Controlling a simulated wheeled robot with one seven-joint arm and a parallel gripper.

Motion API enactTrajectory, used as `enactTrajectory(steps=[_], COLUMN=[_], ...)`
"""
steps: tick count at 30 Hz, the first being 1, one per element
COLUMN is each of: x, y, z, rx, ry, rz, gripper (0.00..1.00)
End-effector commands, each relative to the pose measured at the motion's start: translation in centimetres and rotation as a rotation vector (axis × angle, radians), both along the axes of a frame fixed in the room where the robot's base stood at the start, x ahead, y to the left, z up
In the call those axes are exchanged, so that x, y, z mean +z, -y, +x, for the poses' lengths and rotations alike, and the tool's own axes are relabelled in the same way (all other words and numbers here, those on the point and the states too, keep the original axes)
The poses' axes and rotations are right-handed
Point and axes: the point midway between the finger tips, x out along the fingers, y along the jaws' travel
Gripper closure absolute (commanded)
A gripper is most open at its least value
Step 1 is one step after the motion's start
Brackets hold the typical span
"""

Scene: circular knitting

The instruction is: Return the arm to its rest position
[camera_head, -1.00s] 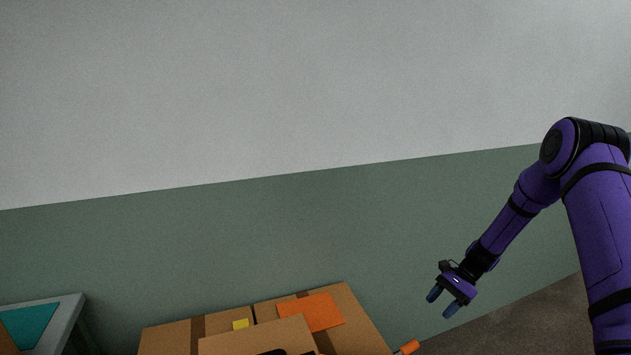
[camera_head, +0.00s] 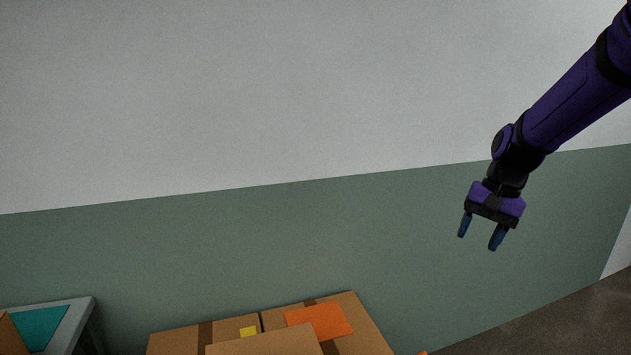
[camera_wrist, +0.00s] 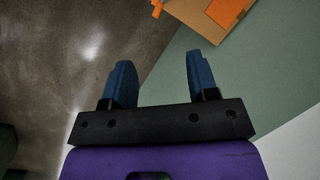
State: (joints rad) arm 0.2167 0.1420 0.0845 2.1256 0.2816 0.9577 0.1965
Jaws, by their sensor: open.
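My gripper (camera_head: 478,236) hangs at the right in the head view, in front of the green lower wall and well apart from the boxes. Its two blue fingers point down and stand apart with nothing between them. In the wrist view my gripper (camera_wrist: 160,78) also shows open and empty, with bare floor and green wall beyond the fingers. My purple arm reaches in from the upper right of the head view.
A grey table (camera_head: 75,318) with a teal top is at lower left. The space around my gripper is clear.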

Motion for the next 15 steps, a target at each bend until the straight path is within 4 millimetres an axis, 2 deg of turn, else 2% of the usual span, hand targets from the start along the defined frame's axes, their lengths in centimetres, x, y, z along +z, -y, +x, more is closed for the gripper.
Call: enactTrajectory(steps=[1, 6, 15], x=[1.4, 4.9, 9.2], y=[-0.4, -1.1, -2.1], z=[-1.2, -4.9, -12.0], rx=[0.024, 0.101, 0.230], ry=[0.031, 0.119, 0.274], rz=[-0.018, -0.077, -0.178], gripper=[0.46, 0.46, 0.46])
